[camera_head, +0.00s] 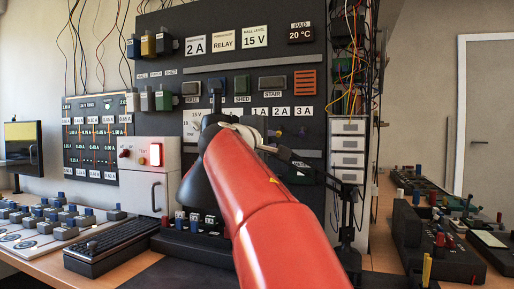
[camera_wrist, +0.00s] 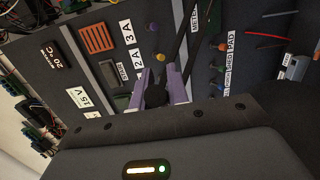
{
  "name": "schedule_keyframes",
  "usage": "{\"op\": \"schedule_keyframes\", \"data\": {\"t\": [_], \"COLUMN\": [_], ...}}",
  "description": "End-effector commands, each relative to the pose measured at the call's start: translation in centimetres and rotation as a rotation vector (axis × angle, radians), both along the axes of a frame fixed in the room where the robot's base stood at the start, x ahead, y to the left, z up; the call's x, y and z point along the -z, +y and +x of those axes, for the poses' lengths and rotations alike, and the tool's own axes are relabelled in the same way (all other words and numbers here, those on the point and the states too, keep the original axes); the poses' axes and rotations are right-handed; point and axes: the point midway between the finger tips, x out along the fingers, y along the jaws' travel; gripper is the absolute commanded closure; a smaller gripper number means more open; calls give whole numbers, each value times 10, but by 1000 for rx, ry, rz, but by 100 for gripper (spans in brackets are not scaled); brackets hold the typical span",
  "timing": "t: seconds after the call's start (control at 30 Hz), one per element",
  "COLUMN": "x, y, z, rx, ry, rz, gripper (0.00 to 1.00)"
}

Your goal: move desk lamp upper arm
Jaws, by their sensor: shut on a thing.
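The desk lamp (camera_head: 346,235) is black and stands right of the red arm, in front of the dark panel. Its upper arm (camera_head: 320,172) slopes up to the left from the post towards my gripper. In the wrist view, the two pale purple fingers of my gripper (camera_wrist: 161,85) are closed around a black part of the lamp (camera_wrist: 155,97). Dark bars of the lamp rise from there towards the top of the picture. The exact grip spot on the lamp is hard to make out.
The dark wiring panel (camera_head: 223,70) with labels and modules is close behind the lamp. A white cabinet (camera_head: 142,185) and a black keyboard (camera_head: 108,243) stand left. Loose wires (camera_head: 350,50) hang at the right. A board with small parts (camera_head: 445,250) lies on the right desk.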

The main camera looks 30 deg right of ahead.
Motion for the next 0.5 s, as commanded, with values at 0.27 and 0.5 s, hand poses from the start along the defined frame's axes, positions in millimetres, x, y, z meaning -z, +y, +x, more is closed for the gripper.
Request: {"op": "schedule_keyframes", "data": {"t": [0.27,0.5], "x": [0,1], "y": [-1,-1], "z": [0,0], "rx": [1,0], "ry": [1,1], "rz": [-1,0], "gripper": [100,62]}}
